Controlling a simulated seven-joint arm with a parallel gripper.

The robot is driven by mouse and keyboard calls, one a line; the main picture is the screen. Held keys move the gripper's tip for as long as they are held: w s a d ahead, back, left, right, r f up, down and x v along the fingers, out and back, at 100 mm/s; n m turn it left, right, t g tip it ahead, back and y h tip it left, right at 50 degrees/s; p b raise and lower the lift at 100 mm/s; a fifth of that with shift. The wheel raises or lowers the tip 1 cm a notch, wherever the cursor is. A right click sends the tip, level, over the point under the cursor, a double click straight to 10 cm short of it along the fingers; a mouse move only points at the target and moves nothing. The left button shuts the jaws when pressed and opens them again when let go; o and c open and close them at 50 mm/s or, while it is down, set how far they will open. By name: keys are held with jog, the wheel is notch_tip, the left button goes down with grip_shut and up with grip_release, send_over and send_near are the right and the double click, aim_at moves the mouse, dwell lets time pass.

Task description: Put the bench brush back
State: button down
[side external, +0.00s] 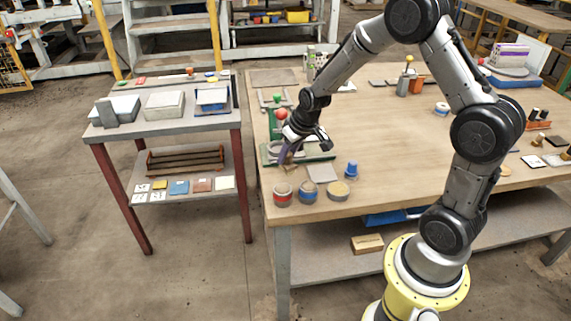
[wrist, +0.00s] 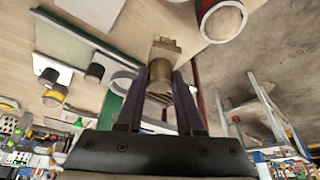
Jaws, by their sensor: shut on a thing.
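My gripper (side external: 287,158) is low over the left end of the main bench, beside a green tray-like base (side external: 322,157). In the wrist view its two dark purple fingers (wrist: 160,82) are shut on a tan and brass-brown piece, seemingly the bench brush (wrist: 164,48). Its blocky end sticks out beyond the fingertips and a rounded, ridged part lies between them. In the side view the held piece is mostly hidden by the fingers. I cannot tell whether it touches the bench or base.
A side table (side external: 165,135) stands left across a gap. The bench middle is clear.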

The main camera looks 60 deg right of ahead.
aim_at(285, 164)
jog(key=shift+w+d+f, duration=0.1)
jog(key=shift+w+f, duration=0.2)
jog(key=shift+f, duration=0.1)
jog(key=shift+w+f, duration=0.15)
jog(key=shift+f, duration=1.5)
jog(key=shift+f, duration=0.15)
jog(key=c, duration=0.5)
grip_release()
jog(key=shift+c, duration=0.2)
